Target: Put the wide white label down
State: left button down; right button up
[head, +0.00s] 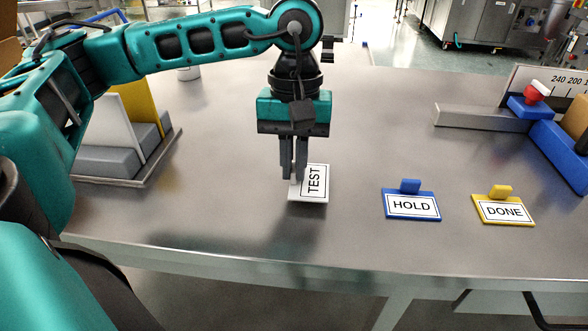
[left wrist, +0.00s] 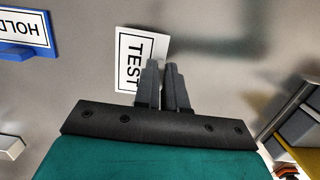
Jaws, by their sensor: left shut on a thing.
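The wide white label (head: 316,183) reads TEST and is at the middle of the table in the head view. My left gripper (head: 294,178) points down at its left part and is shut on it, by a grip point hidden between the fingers. In the left wrist view the label (left wrist: 128,58) shows beyond the fingers of my left gripper (left wrist: 164,66). It is at or just above the table; the exact gap cannot be told. My right gripper is not in view.
A blue HOLD label (head: 411,205) and a yellow DONE label (head: 503,210) lie to the right. A grey rack (head: 110,165) with white and yellow plates stands at left. A blue fixture with a scale (head: 556,135) stands at far right. The table around the label is clear.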

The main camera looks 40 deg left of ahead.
pick_arm(q)
jog(key=shift+f, duration=0.75)
jog(key=shift+f, duration=0.2)
jog(key=c, duration=1.2)
grip_release()
jog(key=shift+r, duration=0.1)
